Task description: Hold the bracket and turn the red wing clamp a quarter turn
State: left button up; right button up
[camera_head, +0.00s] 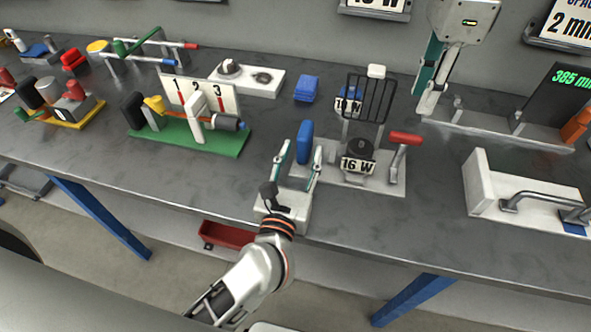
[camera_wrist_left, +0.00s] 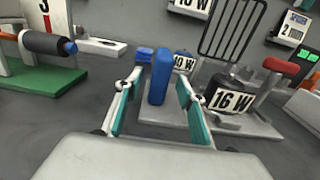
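A light grey fixture plate (camera_head: 385,181) stands near the bench's front edge. A blue upright block (camera_head: 304,140) rises at its left end; I cannot tell whether this is the bracket. A red-topped clamp handle (camera_head: 405,138) stands on a pale post at its right end, also visible in the left wrist view (camera_wrist_left: 281,67). My left gripper (camera_head: 302,153) is open, its teal-padded fingers apart on either side of the blue block (camera_wrist_left: 160,76), with gaps on both sides. My right gripper (camera_head: 430,100) hangs at the upper right, away from the fixture; its finger opening is unclear.
A dark weight with a "16 W" label (camera_head: 357,165) and a wire rack (camera_head: 371,97) stand between block and handle. A green-based fixture (camera_head: 190,138) is at left. Bare bench lies between.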

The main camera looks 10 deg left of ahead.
pick_arm(q)
jog(key=shift+w, duration=2.15)
grip_shut()
